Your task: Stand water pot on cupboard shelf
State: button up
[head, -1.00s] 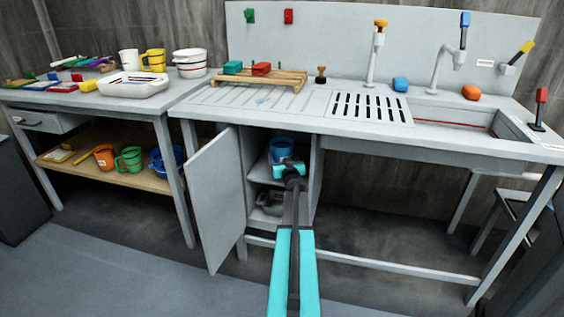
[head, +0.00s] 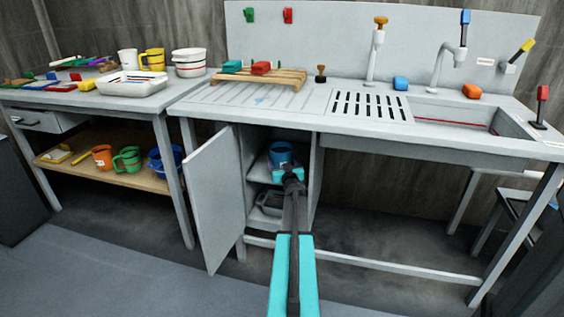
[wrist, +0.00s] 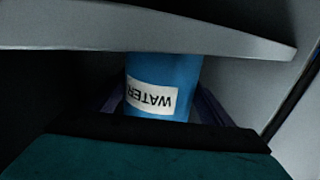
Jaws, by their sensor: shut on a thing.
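The blue water pot (head: 281,153) is inside the open cupboard, in the upper compartment, at the upper shelf (head: 257,172). My gripper (head: 287,173) reaches in from the front and is shut on the pot. In the wrist view, the blue pot (wrist: 162,72) sits between the dark fingers, and its WATER label appears upside down. A pale panel edge (wrist: 150,32) crosses the top of that view and hides part of the pot. I cannot tell whether the pot's base touches the shelf.
The cupboard door (head: 217,200) stands open to the left. A grey container (head: 270,203) is in the lower compartment. The counter (head: 245,110) is close above the gripper. The side table's lower shelf (head: 110,172) holds orange, green and blue vessels.

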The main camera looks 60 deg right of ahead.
jog(key=shift+f, duration=0.1)
jog(key=o, duration=1.5)
jog(key=shift+c, duration=0.2)
jog(key=shift+r, duration=0.2)
jog(key=p+v, duration=0.1)
jog(key=v, duration=1.1)
jog(key=shift+p, duration=0.3)
jog(key=shift+a, duration=0.1)
